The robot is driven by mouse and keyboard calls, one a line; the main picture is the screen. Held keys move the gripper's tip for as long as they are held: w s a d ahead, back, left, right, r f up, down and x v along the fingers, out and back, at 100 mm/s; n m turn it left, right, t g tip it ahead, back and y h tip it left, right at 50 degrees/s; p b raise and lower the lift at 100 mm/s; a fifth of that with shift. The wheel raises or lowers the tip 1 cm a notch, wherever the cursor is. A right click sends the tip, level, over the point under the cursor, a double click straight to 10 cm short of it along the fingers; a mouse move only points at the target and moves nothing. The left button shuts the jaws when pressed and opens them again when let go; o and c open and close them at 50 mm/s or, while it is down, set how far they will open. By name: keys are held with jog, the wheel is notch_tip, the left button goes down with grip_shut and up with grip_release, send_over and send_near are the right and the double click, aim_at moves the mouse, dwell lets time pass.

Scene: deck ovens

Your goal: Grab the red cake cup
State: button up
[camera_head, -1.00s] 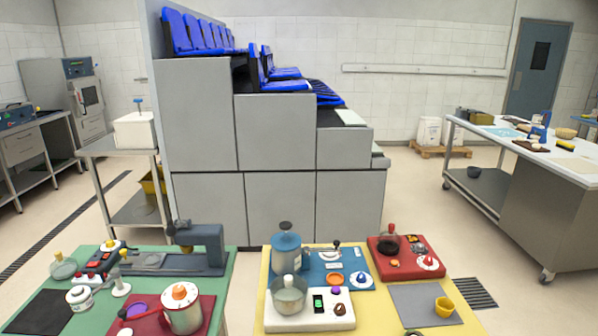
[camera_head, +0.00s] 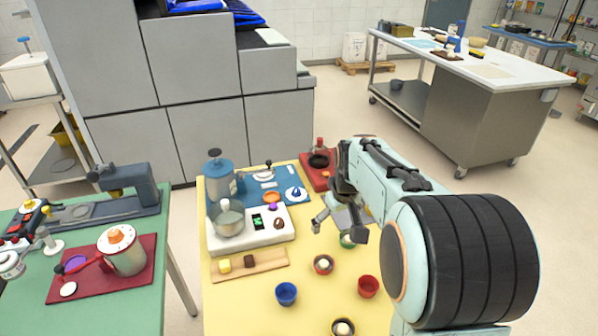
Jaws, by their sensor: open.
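A red cup (camera_head: 368,286) stands on the yellow table (camera_head: 237,306), towards its front right. A second cup with a dark reddish side and pale contents (camera_head: 323,264) stands behind it to the left. My gripper (camera_head: 338,231) is open and empty, pointing down above the right part of the table, farther back than both cups and apart from them. My arm comes in from the right and hides part of the table's right side. A green cup (camera_head: 347,241) shows partly behind or below the gripper.
A blue cup (camera_head: 286,293) stands left of the red cup, and a dark cup (camera_head: 343,327) is at the front edge. A wooden board (camera_head: 249,265) with small cakes, a white scale (camera_head: 262,241) and a blue tray (camera_head: 251,187) fill the left and back.

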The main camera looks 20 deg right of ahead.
jog(key=d+f+m+g, duration=0.1)
jog(key=d+f+g, duration=0.1)
jog(key=d+f, duration=0.65)
jog(key=m+g, duration=0.1)
jog(key=m, duration=0.1)
send_over(368, 285)
jog(key=s+a, duration=0.1)
jog(key=s, duration=0.1)
jog(key=shift+y, duration=0.4)
jog(key=f, duration=0.9)
jog(key=shift+w+f, duration=0.15)
jog(key=shift+w, duration=0.1)
jog(key=shift+f, duration=2.8)
jog(key=c, duration=1)
